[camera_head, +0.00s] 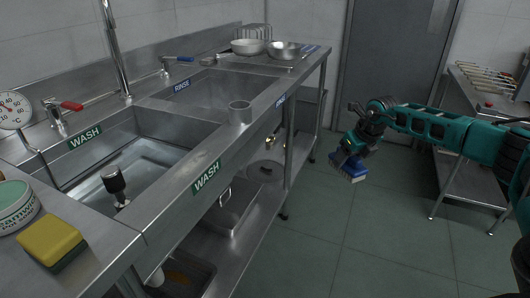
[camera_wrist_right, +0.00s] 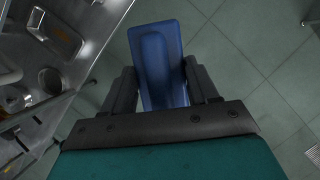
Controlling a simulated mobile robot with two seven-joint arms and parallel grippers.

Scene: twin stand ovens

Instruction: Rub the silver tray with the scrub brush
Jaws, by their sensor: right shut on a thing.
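The scrub brush (camera_head: 348,170) has a blue back and pale bristles pointing down. My right gripper (camera_head: 350,153) is shut on it and holds it in the air over the floor, right of the sink counter. In the right wrist view the blue brush back (camera_wrist_right: 160,55) stands between the two dark fingers (camera_wrist_right: 159,68). A silver metal tray (camera_head: 235,210) lies on the shelf under the counter, well apart from the brush. It may be the tray at the upper left of the wrist view (camera_wrist_right: 58,32). My left gripper is out of view.
The steel sink counter (camera_head: 150,215) runs along the left, with a yellow sponge (camera_head: 52,240) in front and bowls (camera_head: 284,50) at the far end. A dark bin (camera_head: 190,270) is on the lower shelf. A side table (camera_head: 470,180) stands right. The tiled floor between is clear.

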